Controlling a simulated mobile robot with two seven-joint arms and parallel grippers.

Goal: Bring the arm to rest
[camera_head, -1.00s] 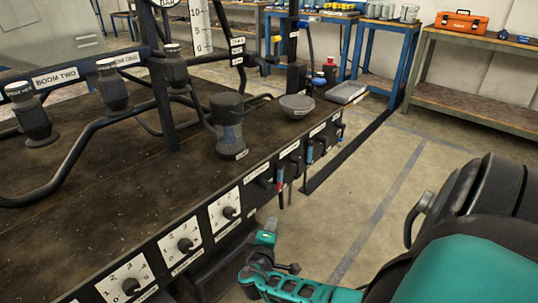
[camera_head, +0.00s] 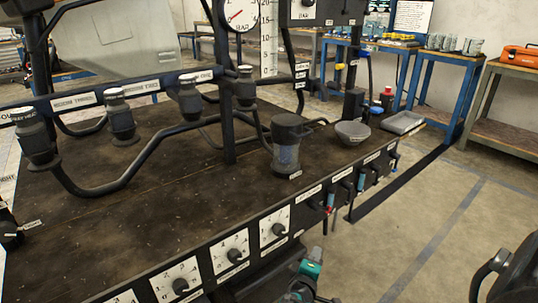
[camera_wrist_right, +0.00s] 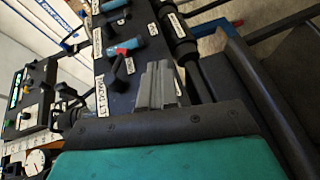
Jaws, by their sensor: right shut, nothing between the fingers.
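My right gripper (camera_head: 311,266) shows at the bottom of the head view, teal and dark, just off the front edge of the dark bench (camera_head: 150,215). It is low, below and right of the nearest dial plate. In the right wrist view its grey fingers (camera_wrist_right: 163,84) are together with nothing between them. They appear close to the valve panel with red and blue handles (camera_wrist_right: 125,48); I cannot tell whether they touch it. Most of my right arm is out of the head view. My left gripper is not in view.
Open floor (camera_head: 430,235) lies to the right. An orange toolbox (camera_head: 520,53) sits on a far bench.

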